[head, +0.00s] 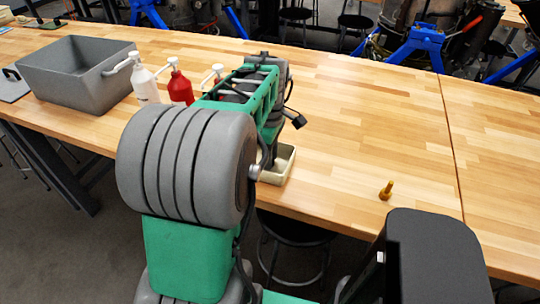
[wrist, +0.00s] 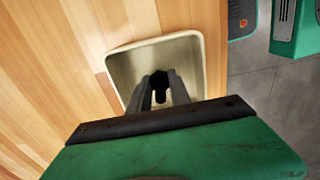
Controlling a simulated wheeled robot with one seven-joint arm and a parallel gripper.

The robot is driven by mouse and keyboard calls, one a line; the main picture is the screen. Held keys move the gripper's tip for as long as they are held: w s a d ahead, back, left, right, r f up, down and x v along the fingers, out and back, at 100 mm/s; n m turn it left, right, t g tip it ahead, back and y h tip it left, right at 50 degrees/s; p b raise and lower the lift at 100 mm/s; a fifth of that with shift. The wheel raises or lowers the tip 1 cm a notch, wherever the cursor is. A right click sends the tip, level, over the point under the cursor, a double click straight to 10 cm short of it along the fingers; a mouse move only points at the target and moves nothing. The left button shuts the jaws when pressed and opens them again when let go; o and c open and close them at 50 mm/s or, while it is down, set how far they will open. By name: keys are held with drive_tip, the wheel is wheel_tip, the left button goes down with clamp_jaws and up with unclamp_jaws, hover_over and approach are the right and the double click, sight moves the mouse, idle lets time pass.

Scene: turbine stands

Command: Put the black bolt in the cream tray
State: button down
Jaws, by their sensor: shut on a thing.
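The cream tray (head: 285,167) sits near the front edge of the wooden table, partly hidden by my arm in the head view. In the wrist view the cream tray (wrist: 130,65) lies right below my gripper (wrist: 161,92). My gripper is shut on the black bolt (wrist: 160,79), a small dark shape between the fingertips over the inside of the tray. I cannot tell whether the bolt touches the tray's floor. In the head view my arm hides the fingertips and the bolt.
A brass-coloured bolt (head: 386,190) stands on the table to the right of the tray. A grey bin (head: 77,78), a white bottle (head: 145,84) and a red bottle (head: 179,86) are at the left, with another white-topped bottle beside my arm. The table's right side is mostly clear.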

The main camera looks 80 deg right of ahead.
drive_tip(key=shift+f, duration=0.1)
drive_tip(key=shift+f, duration=0.15)
drive_tip(key=c, duration=1.2)
unclamp_jaws()
